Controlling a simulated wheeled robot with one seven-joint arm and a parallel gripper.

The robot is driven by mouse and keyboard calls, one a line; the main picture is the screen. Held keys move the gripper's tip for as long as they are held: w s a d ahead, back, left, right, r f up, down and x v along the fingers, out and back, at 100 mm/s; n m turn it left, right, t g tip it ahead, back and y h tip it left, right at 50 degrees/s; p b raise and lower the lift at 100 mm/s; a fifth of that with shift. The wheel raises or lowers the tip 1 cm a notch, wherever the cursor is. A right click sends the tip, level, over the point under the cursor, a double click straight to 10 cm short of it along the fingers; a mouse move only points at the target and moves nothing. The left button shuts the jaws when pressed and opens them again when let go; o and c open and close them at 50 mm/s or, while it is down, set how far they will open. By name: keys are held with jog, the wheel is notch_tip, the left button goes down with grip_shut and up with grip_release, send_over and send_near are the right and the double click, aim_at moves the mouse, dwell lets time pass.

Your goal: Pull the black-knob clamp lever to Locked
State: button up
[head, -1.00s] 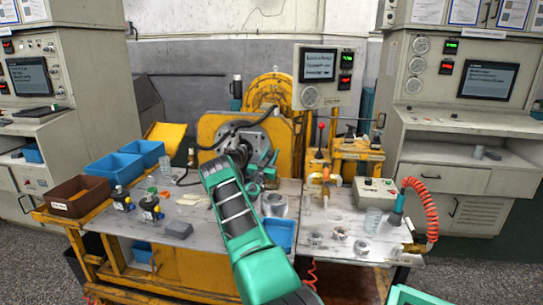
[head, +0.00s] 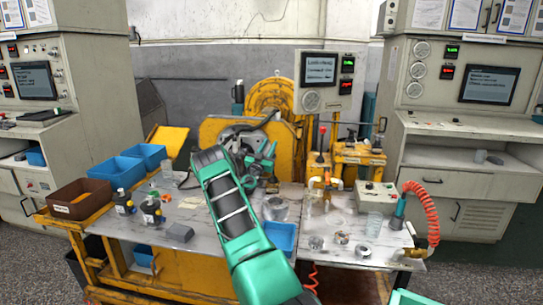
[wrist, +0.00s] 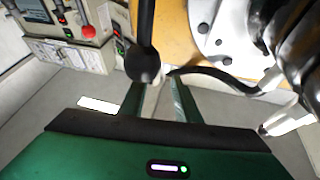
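The black knob (wrist: 142,65) shows close up in the wrist view, on a dark rod running to the top edge. My gripper (wrist: 160,88) is open, with its two green fingers apart. The knob appears just beyond the left fingertip, left of the gap's middle; I cannot tell whether they touch. In the head view my gripper (head: 262,158) is in front of the yellow motor stand (head: 210,132), and my green arm hides part of it. I cannot make out the knob clearly or read any Locked mark.
A red-knob lever (head: 322,130) stands right of the motor stand. A dark cable (wrist: 215,75) crosses near the right finger in the wrist view. Blue bins (head: 115,172) and a brown bin (head: 78,199) sit on the table's left. A grey control box (head: 375,196) stands right.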

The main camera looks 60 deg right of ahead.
jog(key=w+a+r, duration=0.2)
jog(key=a+r, duration=0.3)
jog(key=a, duration=0.3)
jog(key=shift+a, duration=0.4)
